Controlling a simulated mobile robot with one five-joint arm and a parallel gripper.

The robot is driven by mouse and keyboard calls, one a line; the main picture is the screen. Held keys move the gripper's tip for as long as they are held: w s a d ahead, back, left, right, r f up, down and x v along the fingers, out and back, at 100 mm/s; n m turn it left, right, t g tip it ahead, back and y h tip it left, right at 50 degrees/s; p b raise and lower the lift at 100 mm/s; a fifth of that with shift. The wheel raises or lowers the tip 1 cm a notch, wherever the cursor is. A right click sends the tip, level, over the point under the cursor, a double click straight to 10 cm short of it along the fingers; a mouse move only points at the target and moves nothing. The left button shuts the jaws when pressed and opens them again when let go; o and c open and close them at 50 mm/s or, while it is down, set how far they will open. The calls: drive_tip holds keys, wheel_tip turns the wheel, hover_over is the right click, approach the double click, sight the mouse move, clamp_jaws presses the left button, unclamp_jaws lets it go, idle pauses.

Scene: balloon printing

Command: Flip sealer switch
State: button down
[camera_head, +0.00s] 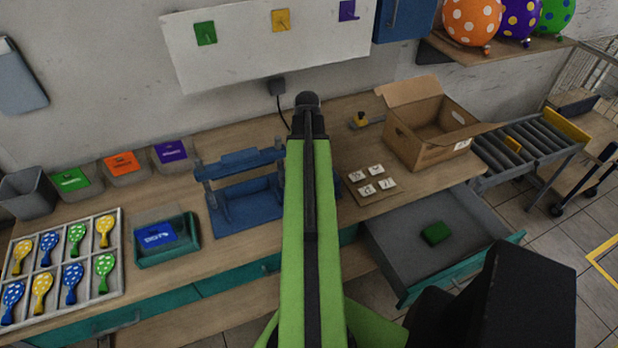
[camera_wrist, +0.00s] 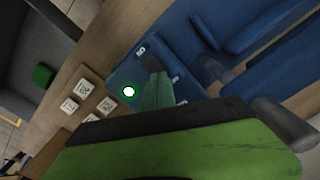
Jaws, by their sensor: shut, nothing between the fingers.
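The blue sealer (camera_head: 240,218) stands on the workbench, left of my green arm, which hides its right end. In the wrist view the sealer's blue base (camera_wrist: 125,73) carries a glowing green-white lamp (camera_wrist: 129,92) and two small white marks. A dark and greenish upright part stands between the marks; I cannot tell how much is switch and how much is finger. The switch's position is not clear. My gripper (camera_head: 307,103) is shut and empty, at the far end of my arm; its fingertips are not clear in the head view.
White stamped tiles (camera_head: 372,184) lie right of my arm. An open cardboard box (camera_head: 425,145) stands behind them. An open drawer (camera_head: 400,240) holds a green block (camera_head: 436,233). A teal tray (camera_head: 175,250) and a balloon rack (camera_head: 115,275) are at left.

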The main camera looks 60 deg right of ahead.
drive_tip(key=shift+f+b, duration=0.95)
idle(0.7)
wheel_tip(320, 180, up, 7)
drive_tip(key=p, duration=0.7)
drive_tip(key=shift+r, duration=0.1)
idle(0.3)
